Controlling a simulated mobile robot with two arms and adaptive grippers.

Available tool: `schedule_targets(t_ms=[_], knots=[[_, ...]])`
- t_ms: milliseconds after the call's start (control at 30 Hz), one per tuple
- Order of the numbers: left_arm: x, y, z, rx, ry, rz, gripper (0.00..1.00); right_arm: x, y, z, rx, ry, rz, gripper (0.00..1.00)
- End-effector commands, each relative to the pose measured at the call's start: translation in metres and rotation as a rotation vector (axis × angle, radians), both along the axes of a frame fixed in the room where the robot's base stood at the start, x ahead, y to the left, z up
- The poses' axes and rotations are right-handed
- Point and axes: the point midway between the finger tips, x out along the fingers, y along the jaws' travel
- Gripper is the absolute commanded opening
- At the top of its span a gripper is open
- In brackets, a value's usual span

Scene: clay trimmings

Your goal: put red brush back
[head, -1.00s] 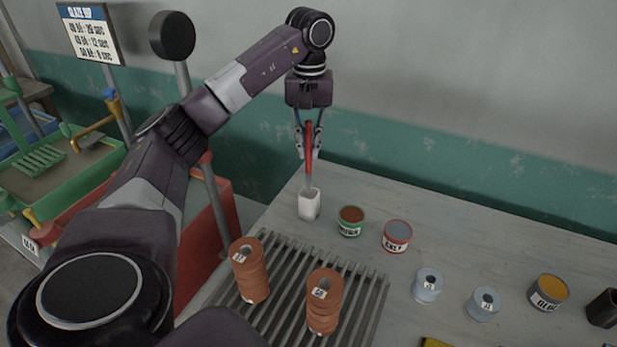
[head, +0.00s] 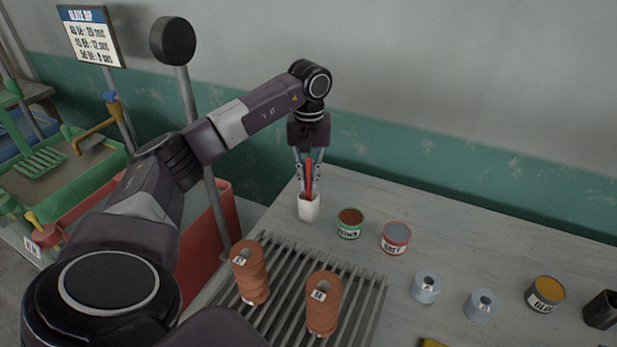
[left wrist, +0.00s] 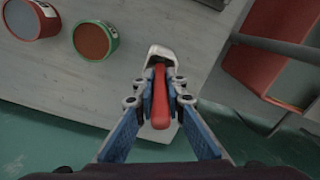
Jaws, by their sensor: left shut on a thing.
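The red brush (head: 308,178) is upright in my left gripper (head: 308,182), which is shut on its red handle. Its lower end is inside the white cup (head: 309,209) at the table's far left corner, so the bristles are hidden. In the left wrist view the red handle (left wrist: 160,98) lies between the fingertips (left wrist: 158,88), and the white cup (left wrist: 161,55) is just beyond them. My right gripper is not in these views.
A green-banded can (head: 349,224) and a red-banded grey can (head: 396,238) stand right of the cup. Two orange-brown ribbed pieces (head: 250,272) stand on a slatted rack (head: 283,320) in front. Small grey-blue pieces (head: 426,287), a yellow can (head: 546,294) and a dark container (head: 602,309) are further right.

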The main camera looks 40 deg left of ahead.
Motion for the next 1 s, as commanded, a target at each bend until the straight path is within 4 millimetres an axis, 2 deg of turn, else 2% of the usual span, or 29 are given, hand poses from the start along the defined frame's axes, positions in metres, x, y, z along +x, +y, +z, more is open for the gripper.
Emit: schedule_targets(t_ms=[33, 67, 200, 467, 633, 767, 1000], knots=[[0.000, 0.000, -0.003, 0.000, 0.000, 0.000, 0.00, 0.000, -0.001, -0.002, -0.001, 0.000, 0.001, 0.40], [0.000, 0.000, -0.002, 0.000, 0.000, 0.000, 0.13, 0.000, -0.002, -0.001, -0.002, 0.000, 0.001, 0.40], [0.000, 0.000, -0.002, 0.000, 0.000, 0.001, 0.28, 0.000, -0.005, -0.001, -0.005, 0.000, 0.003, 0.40], [0.000, 0.000, -0.001, 0.000, 0.000, 0.001, 0.28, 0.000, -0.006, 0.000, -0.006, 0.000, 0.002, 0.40], [0.001, 0.000, 0.009, 0.001, -0.002, 0.001, 0.28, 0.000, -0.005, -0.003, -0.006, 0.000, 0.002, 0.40], [0.001, 0.000, 0.029, 0.000, -0.006, 0.000, 0.28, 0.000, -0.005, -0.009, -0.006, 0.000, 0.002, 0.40], [0.002, 0.000, 0.081, 0.000, -0.004, 0.000, 0.28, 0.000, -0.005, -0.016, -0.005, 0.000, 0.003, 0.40]])
